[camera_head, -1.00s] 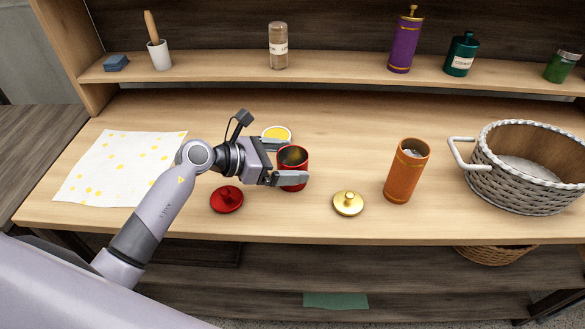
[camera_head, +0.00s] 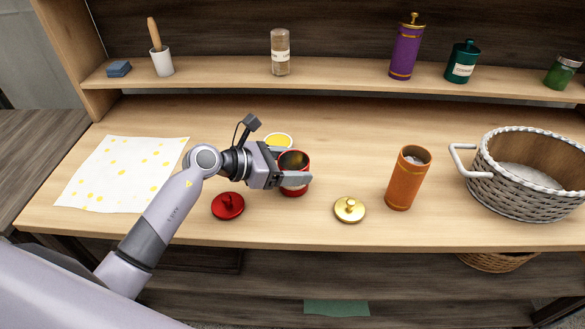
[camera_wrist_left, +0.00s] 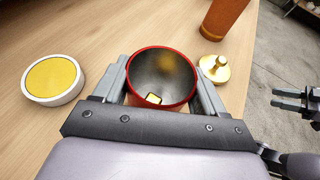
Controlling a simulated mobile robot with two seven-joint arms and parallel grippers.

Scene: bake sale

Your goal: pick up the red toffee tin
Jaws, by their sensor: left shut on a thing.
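The red toffee tin (camera_head: 292,160) stands upright and lidless on the table; its dark inside and red rim (camera_wrist_left: 189,62) fill the middle of the left wrist view. I cannot see any gap under the tin. A red knobbed lid (camera_head: 228,205) lies in front of my left gripper. My right gripper (camera_wrist_left: 289,99) shows at the right of the left wrist view, its fingers apart and empty.
A white-rimmed yellow round thing (camera_wrist_left: 54,80) is close behind the tin. To the right are a gold lid (camera_head: 349,209), an orange canister (camera_head: 408,180) and a wicker basket (camera_head: 512,191). A spotted cloth (camera_head: 122,174) lies left. A shelf (camera_head: 340,79) with jars runs behind.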

